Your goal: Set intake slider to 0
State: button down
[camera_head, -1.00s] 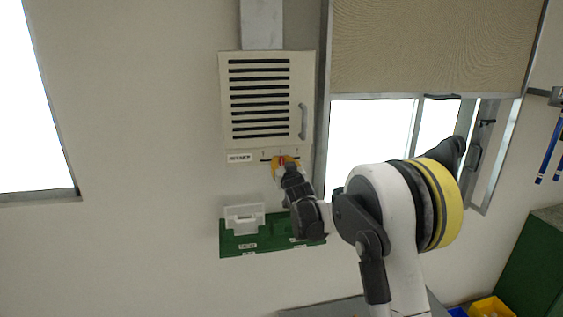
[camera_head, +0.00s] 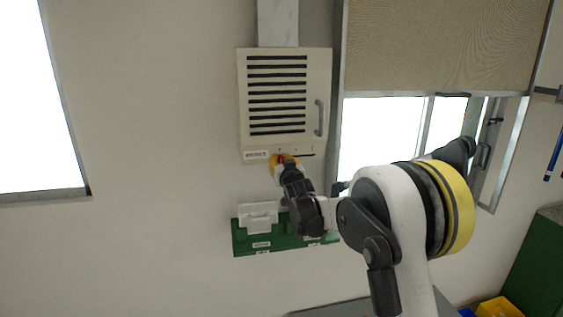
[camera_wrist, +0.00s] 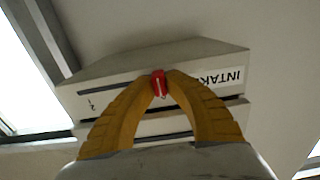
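The intake slider's red knob (camera_head: 281,157) is on the lower strip of a cream vent box (camera_head: 243,110). It is at the left end of its slot, close to the INTAKE label (camera_head: 256,155) and at the leftmost visible mark. My gripper (camera_head: 283,160) reaches up to it from below. In the wrist view, the yellow fingertips (camera_wrist: 161,80) are closed around the red knob (camera_wrist: 158,85). The slot runs away from the knob toward a mark reading 2, opposite the INTAKE label (camera_wrist: 219,76).
Below the vent, a green wall panel (camera_head: 262,243) carries a white holder (camera_head: 258,216) and sits close behind my arm. A window with a blind (camera_head: 440,50) is right of the vent. Bare wall lies to the left.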

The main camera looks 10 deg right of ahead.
jog(key=c, duration=1.5)
grip_release()
jog(key=shift+a, duration=0.3)
jog(key=shift+o, duration=0.4)
jog(key=shift+a, duration=0.2)
jog(key=shift+d, duration=0.35)
jog(key=s, duration=1.2)
jog(key=shift+a, duration=0.15)
jog(key=s+f+g+b, duration=1.1)
jog(key=s+f+b, duration=1.9)
jog(key=s+f, duration=1.2)
jog(key=shift+s+b, duration=0.2)
jog(key=shift+b, duration=0.2)
